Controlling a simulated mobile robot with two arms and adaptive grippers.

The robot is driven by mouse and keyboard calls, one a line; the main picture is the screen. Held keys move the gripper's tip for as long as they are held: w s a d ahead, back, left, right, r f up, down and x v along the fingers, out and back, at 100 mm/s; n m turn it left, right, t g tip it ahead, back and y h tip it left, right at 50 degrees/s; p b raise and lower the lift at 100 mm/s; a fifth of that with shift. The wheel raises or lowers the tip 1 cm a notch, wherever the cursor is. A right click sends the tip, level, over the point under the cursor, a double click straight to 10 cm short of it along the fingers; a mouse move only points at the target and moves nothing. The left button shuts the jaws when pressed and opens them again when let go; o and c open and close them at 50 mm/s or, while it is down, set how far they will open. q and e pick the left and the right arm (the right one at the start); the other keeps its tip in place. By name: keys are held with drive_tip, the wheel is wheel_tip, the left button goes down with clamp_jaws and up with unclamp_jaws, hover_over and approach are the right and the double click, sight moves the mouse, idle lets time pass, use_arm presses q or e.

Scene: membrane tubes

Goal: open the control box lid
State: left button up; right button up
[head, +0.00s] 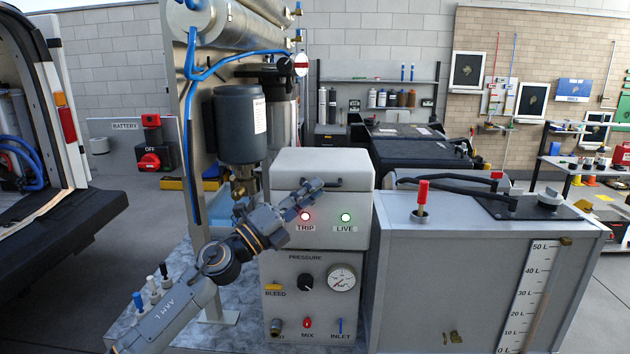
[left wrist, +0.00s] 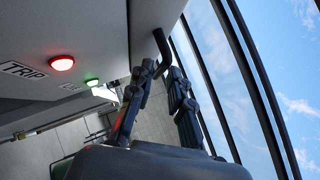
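The control box (head: 289,240) is pale, with a red TRIP light and a green LIVE light on its front. Its lid (head: 322,163) is down, with a dark handle (head: 338,184) on the front edge. The handle also shows in the left wrist view (left wrist: 161,45). My left gripper (head: 314,190) is in front of the lid, at the left part of the handle. In the left wrist view its fingers (left wrist: 160,70) are apart, with the handle's end between or just beyond their tips; contact is unclear. My right gripper is not in view.
Below the box is a panel with a pressure gauge (head: 341,278) and knobs. A grey tank (head: 470,260) stands close on the right. A dark cylinder (head: 239,124) hangs on a frame close to the left, above my left arm. Small switches (head: 152,285) stand at lower left.

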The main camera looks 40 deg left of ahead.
use_arm(q)
drive_tip(key=shift+w+d+r, duration=0.2)
drive_tip(key=shift+w+d, duration=0.05)
drive_tip(key=shift+w, duration=0.35)
clamp_jaws()
